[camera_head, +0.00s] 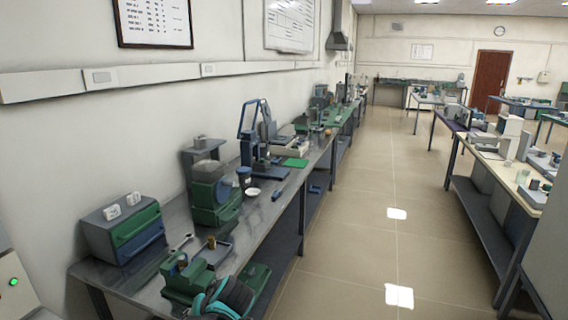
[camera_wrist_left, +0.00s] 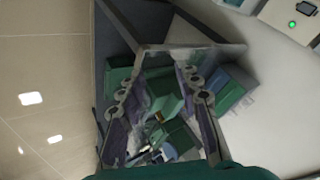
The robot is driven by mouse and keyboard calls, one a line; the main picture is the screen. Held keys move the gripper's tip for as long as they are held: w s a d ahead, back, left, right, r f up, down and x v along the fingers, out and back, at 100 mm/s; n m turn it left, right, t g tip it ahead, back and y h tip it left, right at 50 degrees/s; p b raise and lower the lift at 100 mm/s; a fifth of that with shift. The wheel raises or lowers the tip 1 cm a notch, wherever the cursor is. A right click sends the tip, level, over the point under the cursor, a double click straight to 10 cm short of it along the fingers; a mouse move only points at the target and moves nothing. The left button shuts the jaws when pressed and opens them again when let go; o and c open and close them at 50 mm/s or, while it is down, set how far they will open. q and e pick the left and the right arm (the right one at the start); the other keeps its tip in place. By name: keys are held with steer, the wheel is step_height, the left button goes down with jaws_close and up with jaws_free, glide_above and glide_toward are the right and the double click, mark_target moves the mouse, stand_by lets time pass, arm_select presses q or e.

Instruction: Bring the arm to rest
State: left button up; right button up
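My left gripper (camera_wrist_left: 163,78) shows in the left wrist view with its two fingers spread apart. No object shows held between them; green and grey bench equipment (camera_wrist_left: 170,130) lies beyond. In the head view, a black and teal part of my arm (camera_head: 225,297) shows at the bottom edge, over the near end of the bench; the fingers cannot be made out there. My right gripper is in neither view.
A long dark bench (camera_head: 262,208) runs along the left wall. It carries a green and grey drawer box (camera_head: 124,228), a green machine (camera_head: 213,192) and a blue frame stand (camera_head: 255,135). A grey panel with a green light (camera_head: 14,282) stands at left. The tiled aisle (camera_head: 365,215) is clear.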

arm_select(q)
steer(key=s+d+f+t+h, duration=0.1)
steer(key=s+h, duration=0.2)
steer(key=s, duration=0.5)
steer(key=s+d+f+m+t+h, duration=0.1)
steer(key=s+d+f+h, duration=0.1)
steer(key=s, duration=0.7)
steer(key=shift+d+h, duration=0.3)
steer(key=shift+h, duration=0.2)
